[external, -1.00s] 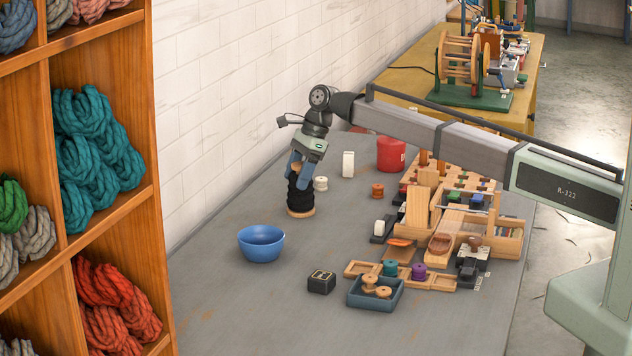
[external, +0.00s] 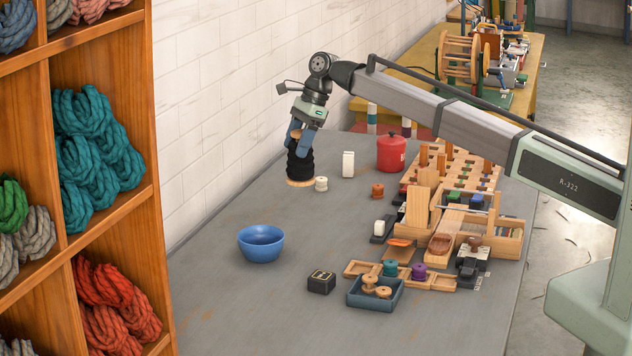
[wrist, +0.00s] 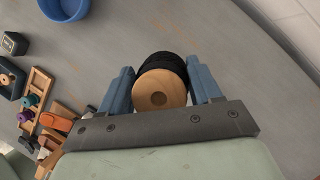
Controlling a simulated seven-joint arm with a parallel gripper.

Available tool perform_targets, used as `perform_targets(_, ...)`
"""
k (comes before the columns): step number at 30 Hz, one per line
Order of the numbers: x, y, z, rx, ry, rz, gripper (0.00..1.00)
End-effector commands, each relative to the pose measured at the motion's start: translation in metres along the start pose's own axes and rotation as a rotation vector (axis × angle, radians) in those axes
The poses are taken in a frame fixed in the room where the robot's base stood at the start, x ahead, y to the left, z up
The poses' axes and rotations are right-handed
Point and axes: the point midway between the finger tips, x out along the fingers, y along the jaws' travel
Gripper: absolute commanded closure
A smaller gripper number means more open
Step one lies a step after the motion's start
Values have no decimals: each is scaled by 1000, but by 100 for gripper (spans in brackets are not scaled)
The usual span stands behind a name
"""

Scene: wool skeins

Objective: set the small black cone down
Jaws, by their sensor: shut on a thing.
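The small black cone (external: 301,164) is a black-wound spool with a wooden top and a wide wooden base. It is upright in the external view, near the wall at the back left of the grey table. My gripper (external: 302,142) is shut on its upper part from above. In the wrist view, the cone's round wooden top (wrist: 161,90) sits between the two blue fingers of my gripper (wrist: 160,82). I cannot tell whether its base touches the table or hangs just above it.
A small pale spool (external: 321,184) is close to the right of the cone. A white block (external: 348,164) and a red pot (external: 392,154) are farther right. A blue bowl (external: 261,244) stands in front. Open table lies between bowl and cone.

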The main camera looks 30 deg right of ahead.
Motion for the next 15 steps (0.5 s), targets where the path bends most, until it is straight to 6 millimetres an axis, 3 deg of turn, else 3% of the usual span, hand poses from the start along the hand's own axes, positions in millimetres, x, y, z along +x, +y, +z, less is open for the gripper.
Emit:
perform_targets(4, -12, 0, 5, 0, -1, -1, 94)
perform_targets(10, -13, 3, 11, -6, -1, 2, 94)
perform_targets(15, 0, 23, 42, -44, -1, 18, 94)
